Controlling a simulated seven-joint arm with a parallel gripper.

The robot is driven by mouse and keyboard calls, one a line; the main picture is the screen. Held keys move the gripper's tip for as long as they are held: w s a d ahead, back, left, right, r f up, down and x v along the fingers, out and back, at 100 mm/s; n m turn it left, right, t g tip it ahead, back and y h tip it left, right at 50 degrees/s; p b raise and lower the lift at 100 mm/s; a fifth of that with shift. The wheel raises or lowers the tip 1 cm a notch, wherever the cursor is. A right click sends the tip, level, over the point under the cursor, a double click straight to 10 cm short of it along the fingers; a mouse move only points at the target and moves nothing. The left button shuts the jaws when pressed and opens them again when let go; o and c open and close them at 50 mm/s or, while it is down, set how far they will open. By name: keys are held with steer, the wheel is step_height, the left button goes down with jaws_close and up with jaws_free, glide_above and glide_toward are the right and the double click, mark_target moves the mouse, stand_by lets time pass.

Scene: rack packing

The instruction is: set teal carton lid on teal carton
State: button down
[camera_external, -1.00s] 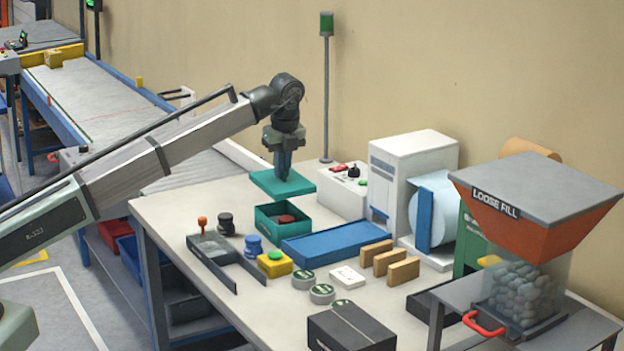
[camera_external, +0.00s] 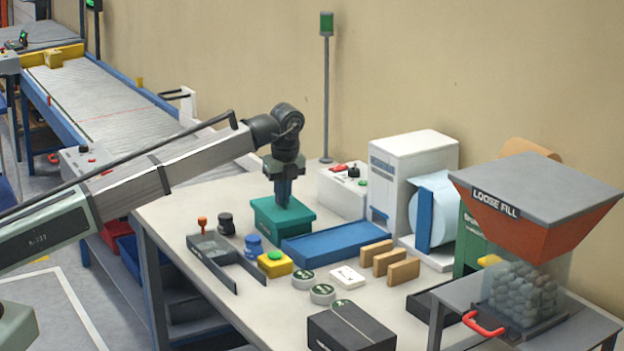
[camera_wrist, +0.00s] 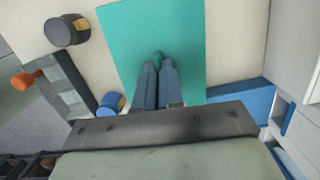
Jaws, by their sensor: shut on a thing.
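The teal carton lid (camera_external: 303,218) sits flat at the top of the teal carton (camera_external: 276,233) in the outside view. The lid covers the carton's opening, so the inside is hidden. My gripper (camera_external: 284,206) points straight down and is shut on the lid's small knob. In the wrist view the lid (camera_wrist: 130,45) fills the middle as a teal rectangle, with my gripper's fingertips (camera_wrist: 158,62) closed on the green knob. The carton is hidden under the lid in that view. I cannot tell whether the lid is fully seated.
A blue tray (camera_external: 335,243) lies close at the carton's right. Blue (camera_external: 253,246) and black (camera_external: 226,223) knobbed items and a yellow block with a green button (camera_external: 275,264) stand nearby. A white control box (camera_external: 342,192) is behind. Wooden blocks (camera_external: 403,271) stand farther right.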

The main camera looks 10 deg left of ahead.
mark_target(285, 200)
steer(key=shift+f, duration=0.55)
steer(key=c, duration=1.3)
jaws_free()
steer(key=shift+o, duration=0.2)
steer(key=shift+r, duration=0.15)
step_height(285, 200, up, 13)
steer(key=s+d, duration=0.1)
steer(key=shift+s, duration=0.2)
